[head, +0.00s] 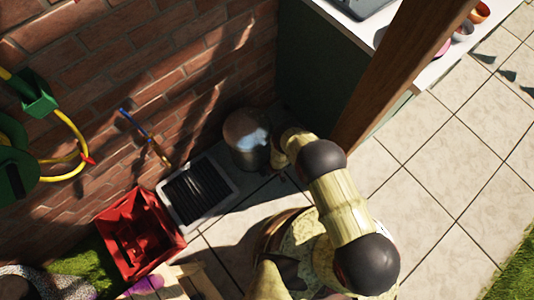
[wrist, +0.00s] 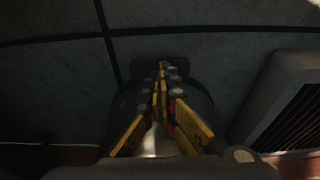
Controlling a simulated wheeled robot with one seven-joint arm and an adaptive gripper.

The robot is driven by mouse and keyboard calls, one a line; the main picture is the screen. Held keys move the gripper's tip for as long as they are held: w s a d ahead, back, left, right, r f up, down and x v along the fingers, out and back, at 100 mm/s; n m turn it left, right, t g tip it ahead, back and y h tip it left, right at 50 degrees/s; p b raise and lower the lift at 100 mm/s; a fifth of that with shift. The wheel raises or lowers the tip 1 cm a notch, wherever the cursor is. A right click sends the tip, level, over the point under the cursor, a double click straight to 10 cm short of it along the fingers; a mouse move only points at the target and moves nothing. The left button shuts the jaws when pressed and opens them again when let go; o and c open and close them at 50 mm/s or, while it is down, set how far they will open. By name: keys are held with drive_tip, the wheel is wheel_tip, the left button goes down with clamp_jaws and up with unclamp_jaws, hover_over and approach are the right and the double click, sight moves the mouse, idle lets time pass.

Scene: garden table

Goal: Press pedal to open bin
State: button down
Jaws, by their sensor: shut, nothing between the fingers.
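The bin (head: 246,138) is a silver cylinder standing by the brick wall in the head view. Its lid looks shut. In the wrist view a bright strip of its metal body (wrist: 150,145) shows between my fingers. A dark flat piece (wrist: 180,66), apparently the pedal, juts from a dark rounded base onto the floor tiles. My gripper (wrist: 163,76) has yellow fingers, shut and empty, with the tips over that dark piece. I cannot tell whether they touch it. In the head view my arm reaches down beside the bin's right side and my fingertips are hidden.
A grey tray with dark slats (head: 232,184) lies left of the bin; it also shows at the wrist view's right (wrist: 268,85). A red crate (head: 164,217) stands farther left. A dark cabinet (head: 317,75) and wooden post (head: 395,75) are right of the bin.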

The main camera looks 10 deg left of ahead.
drive_tip(key=shift+b+x, duration=0.5)
drive_tip(key=shift+x, duration=0.6)
drive_tip(key=shift+f, duration=1.9)
drive_tip(key=shift+s+d+r+p, duration=0.6)
drive_tip(key=shift+s+d+p, duration=0.1)
drive_tip(key=shift+d+p, duration=0.15)
drive_tip(key=shift+s+d+r, duration=0.1)
drive_tip(key=shift+s+d, duration=0.15)
drive_tip(key=v, duration=1.2)
